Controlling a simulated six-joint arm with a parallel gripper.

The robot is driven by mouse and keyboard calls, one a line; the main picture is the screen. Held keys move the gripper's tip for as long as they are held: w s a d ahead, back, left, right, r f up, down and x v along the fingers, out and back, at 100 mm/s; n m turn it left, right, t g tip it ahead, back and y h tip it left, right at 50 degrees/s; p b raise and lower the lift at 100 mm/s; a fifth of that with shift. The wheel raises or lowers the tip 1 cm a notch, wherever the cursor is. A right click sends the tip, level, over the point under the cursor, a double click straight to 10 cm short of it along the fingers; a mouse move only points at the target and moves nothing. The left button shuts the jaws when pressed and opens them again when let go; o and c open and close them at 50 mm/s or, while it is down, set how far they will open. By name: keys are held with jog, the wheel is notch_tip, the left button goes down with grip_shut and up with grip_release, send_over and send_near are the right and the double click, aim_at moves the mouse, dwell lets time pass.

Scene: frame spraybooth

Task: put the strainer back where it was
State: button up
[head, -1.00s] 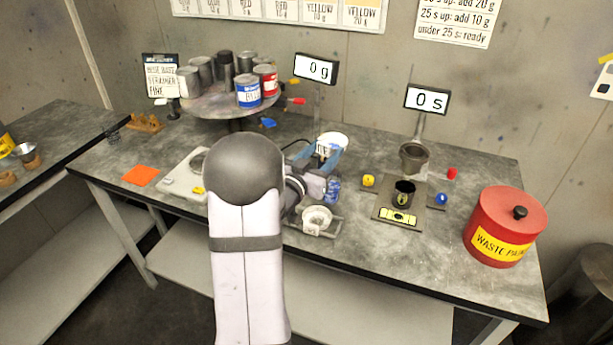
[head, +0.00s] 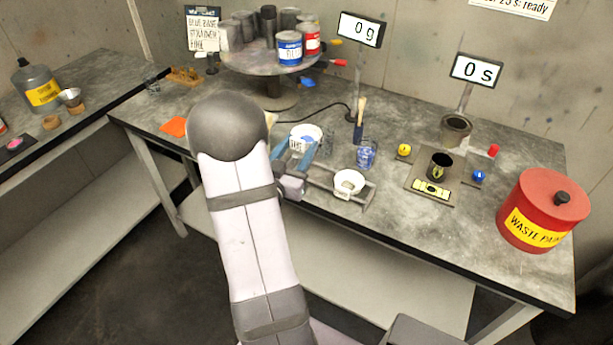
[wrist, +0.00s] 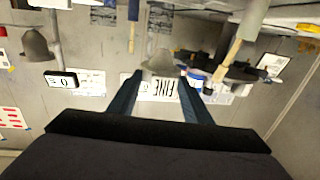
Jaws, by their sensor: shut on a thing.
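My gripper (head: 305,158) is shut on a white strainer (head: 307,132) with a tag, and holds it up above the bench. In the wrist view the strainer (wrist: 162,64) sits between the two blue fingers (wrist: 160,82), and its tag reads "FINE". A second white, round strainer-like piece (head: 349,182) sits in a metal rack (head: 368,194) at the bench's front edge, right of my gripper. Part of the rack is hidden by my arm. A note (head: 203,36) on the back left appears to read "blue base, strainer fine".
A blue mesh cup (head: 366,154) and an upright brush (head: 359,120) stand right of my gripper. A turntable with several cans (head: 268,58) stands behind.

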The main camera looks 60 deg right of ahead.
jog(key=shift+s+r, duration=0.15)
jog(key=shift+r, duration=0.45)
notch_tip(320, 180, down, 6)
jog(key=shift+f, duration=0.15)
jog(key=shift+f+p, duration=0.35)
jog(key=shift+f, duration=1.5)
jog(key=shift+f, duration=0.1)
jog(key=shift+f+b, duration=0.35)
jog(key=shift+b, duration=0.1)
jog(key=shift+f, duration=0.1)
